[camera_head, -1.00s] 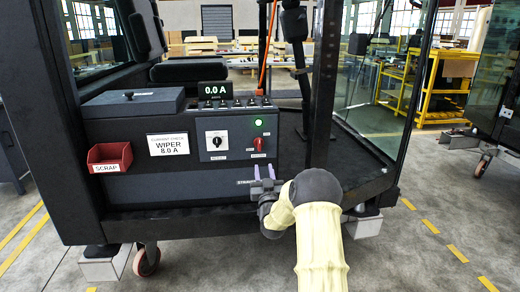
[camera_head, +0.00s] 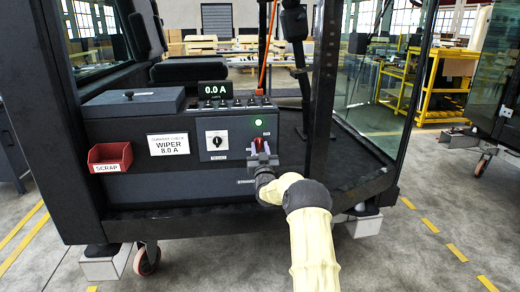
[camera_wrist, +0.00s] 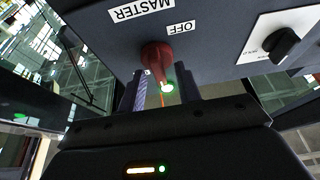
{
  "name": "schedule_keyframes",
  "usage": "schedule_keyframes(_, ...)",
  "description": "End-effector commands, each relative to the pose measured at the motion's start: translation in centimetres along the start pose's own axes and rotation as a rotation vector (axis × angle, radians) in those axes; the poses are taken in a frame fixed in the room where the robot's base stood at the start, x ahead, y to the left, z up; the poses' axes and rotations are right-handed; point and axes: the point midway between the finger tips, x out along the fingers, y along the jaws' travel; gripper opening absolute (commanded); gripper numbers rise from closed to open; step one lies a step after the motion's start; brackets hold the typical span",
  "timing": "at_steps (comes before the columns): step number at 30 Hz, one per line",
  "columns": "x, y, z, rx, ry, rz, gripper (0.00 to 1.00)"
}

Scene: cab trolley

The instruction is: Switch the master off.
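The master switch is a red knob (camera_head: 260,143) on the grey front panel, below a lit green lamp (camera_head: 258,123). In the wrist view the red knob (camera_wrist: 156,58) stands out beside the labels MASTER (camera_wrist: 140,10) and OFF (camera_wrist: 181,27). My gripper (camera_head: 262,158) is at the panel just below the knob. In the wrist view my gripper (camera_wrist: 163,88) has its two fingers apart, one on each side of the knob's end, with a gap between. I cannot tell whether either finger touches it.
A black selector knob (camera_head: 217,141) sits on a white plate left of the master. A display (camera_head: 213,90) reads 0.0 A. A WIPER 8.0 A card (camera_head: 168,144) and a red SCRAP bin (camera_head: 109,156) are further left. A dark post (camera_head: 323,85) stands close right.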

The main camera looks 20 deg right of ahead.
Motion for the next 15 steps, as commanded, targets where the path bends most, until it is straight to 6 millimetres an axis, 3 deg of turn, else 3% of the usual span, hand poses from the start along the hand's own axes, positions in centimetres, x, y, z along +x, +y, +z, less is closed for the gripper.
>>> schedule_keyframes(8,0.09,-0.01,0.01,0.0,0.0,0.0,0.34)
schedule_keyframes(13,0.08,0.0,0.01,0.0,0.0,0.0,0.0)
schedule_keyframes(15,0.07,-0.01,0.01,0.0,0.0,0.0,0.0)
